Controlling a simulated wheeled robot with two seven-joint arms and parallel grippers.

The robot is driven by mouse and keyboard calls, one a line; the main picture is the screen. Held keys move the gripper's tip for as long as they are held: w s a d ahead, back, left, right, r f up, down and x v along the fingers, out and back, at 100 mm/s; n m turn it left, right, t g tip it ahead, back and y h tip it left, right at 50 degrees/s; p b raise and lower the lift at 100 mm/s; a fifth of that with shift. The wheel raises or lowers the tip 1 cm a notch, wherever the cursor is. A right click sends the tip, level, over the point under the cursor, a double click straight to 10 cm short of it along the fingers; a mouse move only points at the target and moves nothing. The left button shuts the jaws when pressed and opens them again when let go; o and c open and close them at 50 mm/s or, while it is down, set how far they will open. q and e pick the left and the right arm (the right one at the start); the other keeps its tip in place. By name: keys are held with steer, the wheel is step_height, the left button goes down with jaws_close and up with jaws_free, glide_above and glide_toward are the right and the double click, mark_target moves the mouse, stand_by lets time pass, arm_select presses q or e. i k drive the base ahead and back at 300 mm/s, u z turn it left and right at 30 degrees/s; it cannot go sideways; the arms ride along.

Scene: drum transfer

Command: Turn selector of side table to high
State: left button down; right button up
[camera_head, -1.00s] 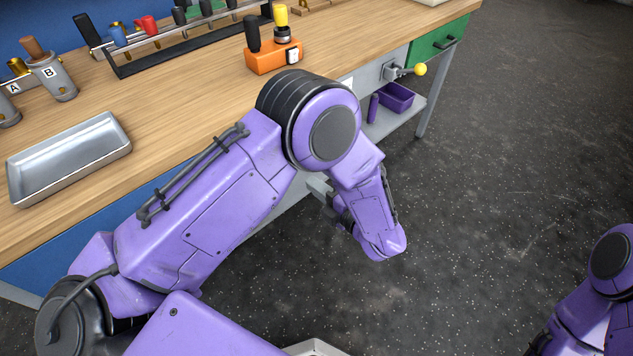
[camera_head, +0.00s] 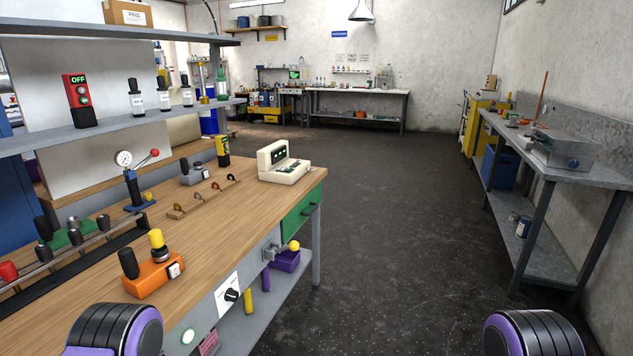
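On the grey side table (camera_head: 614,178) along the right wall stands a grey metal box (camera_head: 556,148) with a blue round knob (camera_head: 574,163) on its front. Its setting is too small to read. On the front of the wooden workbench (camera_head: 268,208) at left, a black rotary selector (camera_head: 232,295) sits on a white plate. The plate's marks are too small to read. Only purple and black joints of my arms show at the bottom left and bottom right. Neither gripper is in view.
An orange box (camera_head: 153,280) with black and yellow handles stands on the workbench. A yellow-tipped lever (camera_head: 293,246) sticks out from the bench front. The dark floor (camera_head: 400,220) between bench and side table is clear. A yellow cabinet (camera_head: 481,125) stands beyond the side table.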

mark_target(228, 294)
steer(key=k, duration=1.05)
steer(key=z, duration=1.1)
steer(key=i, duration=0.95)
steer(key=u, duration=0.6)
steer(key=i, duration=0.55)
steer(key=u, duration=0.55)
